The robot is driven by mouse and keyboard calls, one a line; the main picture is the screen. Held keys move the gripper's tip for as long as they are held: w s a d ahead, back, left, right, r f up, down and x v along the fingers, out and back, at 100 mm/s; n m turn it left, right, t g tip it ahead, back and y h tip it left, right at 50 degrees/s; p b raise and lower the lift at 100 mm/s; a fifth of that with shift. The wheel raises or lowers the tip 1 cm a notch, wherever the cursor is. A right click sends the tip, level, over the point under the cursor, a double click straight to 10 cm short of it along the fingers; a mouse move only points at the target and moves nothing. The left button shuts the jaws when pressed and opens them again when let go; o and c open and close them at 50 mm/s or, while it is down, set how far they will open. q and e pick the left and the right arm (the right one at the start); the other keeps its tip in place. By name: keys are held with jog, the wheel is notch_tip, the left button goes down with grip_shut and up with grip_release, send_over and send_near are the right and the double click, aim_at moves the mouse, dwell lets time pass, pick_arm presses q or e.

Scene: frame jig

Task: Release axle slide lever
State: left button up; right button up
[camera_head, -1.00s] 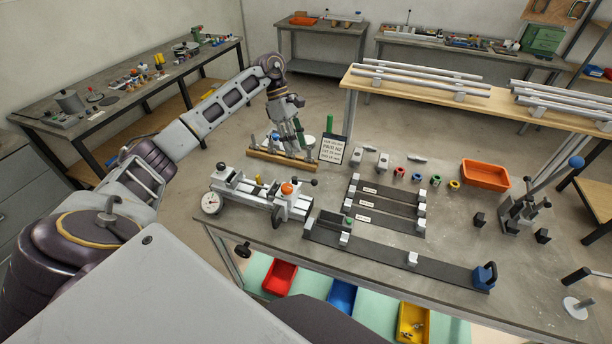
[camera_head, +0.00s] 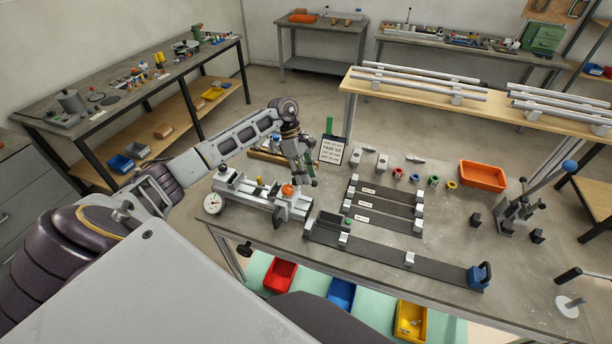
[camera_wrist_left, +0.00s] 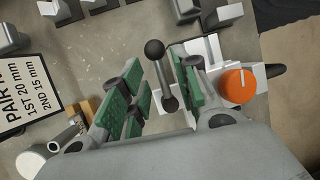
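An orange knob (camera_wrist_left: 237,86) sits just right of the right finger there. In the head view the grey axle slide fixture (camera_head: 250,196) stands on the bench, with the orange knob (camera_head: 288,190) on its right block. My left gripper (camera_head: 304,174) hangs over the right end of this fixture and hides part of it. In the wrist view my left gripper (camera_wrist_left: 158,88) is open, its green pads apart on either side of the lever. My right gripper is out of view.
A dial gauge (camera_head: 213,203) is at the fixture's left end. A sign (camera_head: 331,150) stands behind the gripper. Dark rail plates (camera_head: 390,257) lie to the right. An orange tray (camera_head: 483,175) and a lever press (camera_head: 520,207) stand farther right.

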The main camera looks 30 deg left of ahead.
pick_arm(q)
jog(key=shift+d+f, duration=0.3)
jog(key=shift+f, duration=0.3)
grip_shut()
